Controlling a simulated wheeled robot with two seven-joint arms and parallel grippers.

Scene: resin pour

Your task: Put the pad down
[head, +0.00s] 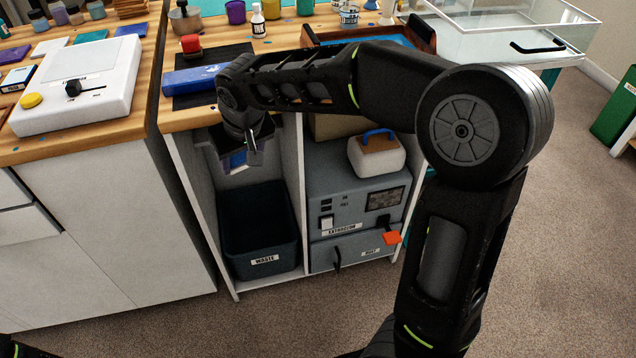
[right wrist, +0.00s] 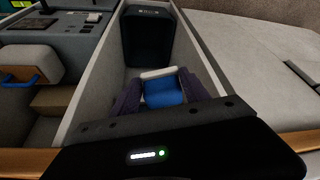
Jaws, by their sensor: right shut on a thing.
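My right gripper (head: 238,160) points down in front of the open left bay of the wooden-topped bench and is shut on a small blue thing, seemingly the pad (head: 238,159). In the right wrist view the pad (right wrist: 163,91) shows a blue face and a whitish far edge between the two dark fingers (right wrist: 160,95). It hangs above the dark waste bin (head: 259,225), apart from it; the bin (right wrist: 150,35) also shows beyond the pad in the wrist view. My left gripper is not in view.
A grey extractor unit (head: 345,205) fills the right bay, with a blue-handled white and tan block (head: 377,155) on top. The bay's white divider (head: 301,190) stands close to the gripper. A blue bar (head: 190,80) and a red-topped item (head: 191,46) sit on the worktop.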

